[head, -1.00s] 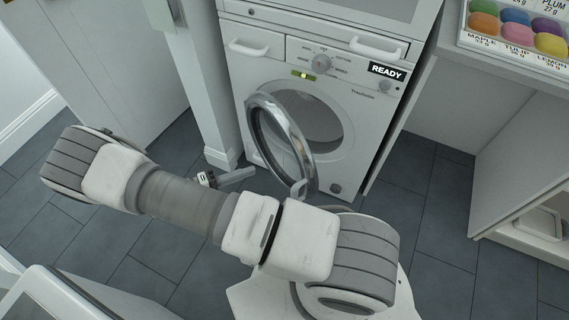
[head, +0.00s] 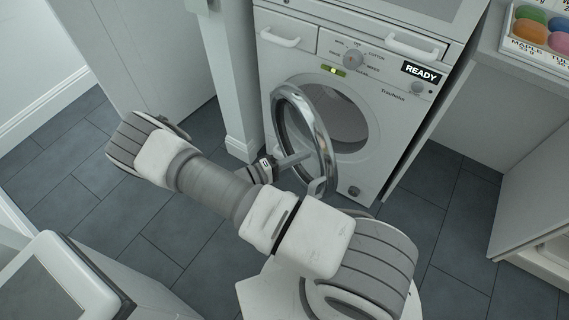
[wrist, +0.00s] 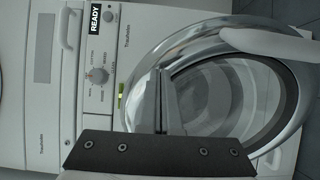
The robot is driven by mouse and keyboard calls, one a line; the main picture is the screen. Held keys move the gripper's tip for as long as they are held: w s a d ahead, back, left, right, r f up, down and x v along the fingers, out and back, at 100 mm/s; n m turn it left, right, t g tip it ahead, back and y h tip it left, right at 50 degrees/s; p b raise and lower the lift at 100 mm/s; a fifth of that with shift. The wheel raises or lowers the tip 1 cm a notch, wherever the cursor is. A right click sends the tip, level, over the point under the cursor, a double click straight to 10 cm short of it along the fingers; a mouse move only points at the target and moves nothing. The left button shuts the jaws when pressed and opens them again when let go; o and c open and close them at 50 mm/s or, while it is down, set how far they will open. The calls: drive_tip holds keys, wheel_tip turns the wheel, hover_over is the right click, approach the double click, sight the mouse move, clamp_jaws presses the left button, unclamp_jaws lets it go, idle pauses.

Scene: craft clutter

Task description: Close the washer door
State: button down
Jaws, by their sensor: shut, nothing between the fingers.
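The washer (head: 395,125) is white and its round door (head: 327,136), a chrome ring around glass, stands open. It is swung out from the drum opening (head: 340,117), with a small handle (head: 318,187) low on its free edge. In the wrist view the door ring (wrist: 143,95) fills the right, with the pale handle (wrist: 268,44) at upper right. My gripper (head: 311,154) is shut and empty, its fingers reaching from the left across the door's ring in the head view. The shut fingers (wrist: 161,75) overlap the ring in the wrist view. I cannot tell whether they touch it.
A white post (head: 229,85) and cabinet stand left of the washer. A counter with a colour tray (head: 540,35) is at upper right. A pale box-like unit (head: 75,275) sits at lower left. The dark tiled floor (head: 440,230) right of my arm is clear.

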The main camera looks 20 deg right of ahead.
drive_tip(key=shift+w+d, duration=0.2)
drive_tip(key=shift+d, duration=1)
